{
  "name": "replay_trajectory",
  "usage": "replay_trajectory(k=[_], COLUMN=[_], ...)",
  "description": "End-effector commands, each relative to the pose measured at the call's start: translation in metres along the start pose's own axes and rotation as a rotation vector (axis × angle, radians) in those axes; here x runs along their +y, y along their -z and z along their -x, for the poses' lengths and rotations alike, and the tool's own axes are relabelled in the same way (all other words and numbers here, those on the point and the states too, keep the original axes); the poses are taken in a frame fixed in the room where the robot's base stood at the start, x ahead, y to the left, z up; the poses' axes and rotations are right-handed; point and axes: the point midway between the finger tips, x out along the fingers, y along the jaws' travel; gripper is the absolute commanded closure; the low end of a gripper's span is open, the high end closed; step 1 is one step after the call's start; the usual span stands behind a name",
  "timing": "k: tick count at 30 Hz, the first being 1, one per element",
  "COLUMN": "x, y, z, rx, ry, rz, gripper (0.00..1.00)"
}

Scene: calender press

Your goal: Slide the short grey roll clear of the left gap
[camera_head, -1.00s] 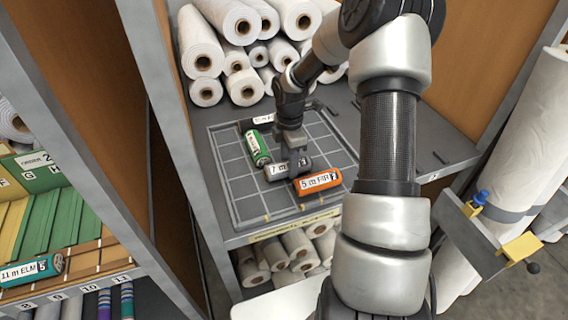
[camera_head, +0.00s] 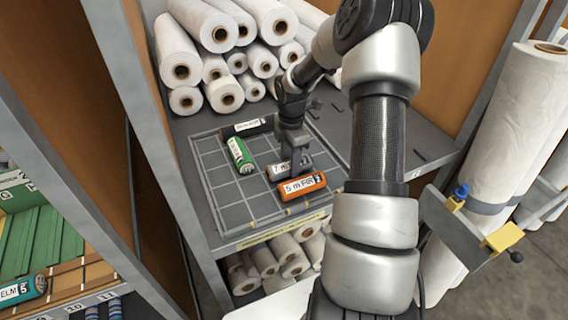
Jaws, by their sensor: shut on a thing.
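The short grey roll (camera_head: 277,171), with a white label starting "7 m", lies on the gridded tray (camera_head: 216,191) on the shelf. My gripper (camera_head: 296,168) is shut on it from above and hides its right part. An orange roll (camera_head: 302,187) labelled "5 m FIR" lies just in front of it. A green roll (camera_head: 240,155) lies to its left, turned lengthwise. A dark roll (camera_head: 247,127) with a white label lies at the back of the tray. I cannot make out the left gap clearly.
White rolls (camera_head: 215,60) are stacked behind the tray, and more (camera_head: 270,260) lie on the shelf below. The tray's front-left squares are bare. A metal post (camera_head: 150,130) stands to the left. A tall white roll (camera_head: 510,130) stands at the right.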

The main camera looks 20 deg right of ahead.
Motion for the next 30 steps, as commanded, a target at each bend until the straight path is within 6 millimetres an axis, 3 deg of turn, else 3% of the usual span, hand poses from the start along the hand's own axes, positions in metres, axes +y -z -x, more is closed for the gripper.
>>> replay_trajectory(k=[7, 8, 12, 23, 30], x=[0.000, 0.000, 0.000, 0.001, 0.002], y=[-0.002, -0.002, -0.002, -0.002, -0.003], z=[0.000, 0.000, 0.000, 0.006, 0.050], rx=[0.000, 0.000, 0.000, -0.001, -0.003], ry=[-0.001, -0.001, -0.001, -0.003, -0.007], rz=[0.000, 0.000, 0.000, 0.000, -0.001], gripper=[0.83, 0.58, 0.38, 0.38, 0.38])
